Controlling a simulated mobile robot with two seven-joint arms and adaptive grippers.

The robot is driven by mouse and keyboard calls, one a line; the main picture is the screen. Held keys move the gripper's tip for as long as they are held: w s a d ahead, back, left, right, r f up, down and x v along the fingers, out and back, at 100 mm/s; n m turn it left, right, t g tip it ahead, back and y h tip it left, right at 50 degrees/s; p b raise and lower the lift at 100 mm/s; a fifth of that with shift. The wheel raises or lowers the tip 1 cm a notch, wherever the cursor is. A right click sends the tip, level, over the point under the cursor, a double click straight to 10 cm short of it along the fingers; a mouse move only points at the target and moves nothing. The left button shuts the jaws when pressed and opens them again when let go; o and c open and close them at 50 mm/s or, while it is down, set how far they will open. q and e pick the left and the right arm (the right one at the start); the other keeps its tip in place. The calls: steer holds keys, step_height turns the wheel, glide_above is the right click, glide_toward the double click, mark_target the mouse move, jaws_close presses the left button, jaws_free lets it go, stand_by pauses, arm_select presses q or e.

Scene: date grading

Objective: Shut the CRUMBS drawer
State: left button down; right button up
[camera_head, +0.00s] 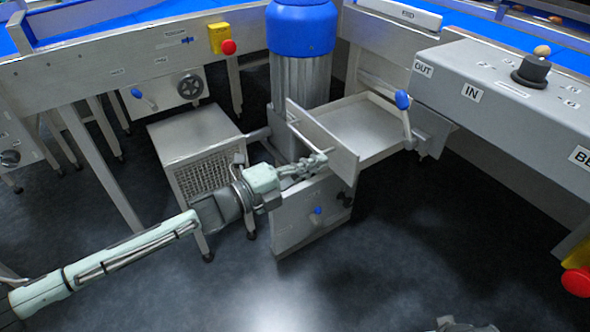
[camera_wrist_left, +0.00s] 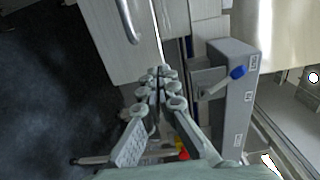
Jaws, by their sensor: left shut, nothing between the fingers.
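A shallow metal drawer, which I take to be the CRUMBS drawer (camera_head: 365,125), stands pulled out in the middle of the head view; I can read no label on it. Its upright front panel (camera_head: 322,138) faces lower left. My left gripper (camera_head: 322,158) is shut and empty, with its tips close to the lower part of that panel; I cannot tell whether they touch. In the left wrist view the closed fingers (camera_wrist_left: 160,88) point at a pale panel (camera_wrist_left: 112,45) with a curved handle (camera_wrist_left: 128,20). A grey part at the bottom edge may be my right gripper (camera_head: 460,326).
A vented metal box (camera_head: 195,145) is at left, and a blue-topped cylinder (camera_head: 300,70) behind. A console marked IN and OUT (camera_head: 500,105) is at right. Dark floor (camera_head: 400,260) is clear in front.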

mark_target(346, 149)
arm_select(q)
steer(key=x, duration=0.4)
steer(key=shift+w+d, duration=0.1)
steer(key=shift+d, duration=0.05)
steer(key=shift+w+d, duration=0.35)
steer(key=shift+d, duration=0.05)
arm_select(e)
steer(key=shift+w+f, duration=0.25)
steer(key=shift+w, duration=0.05)
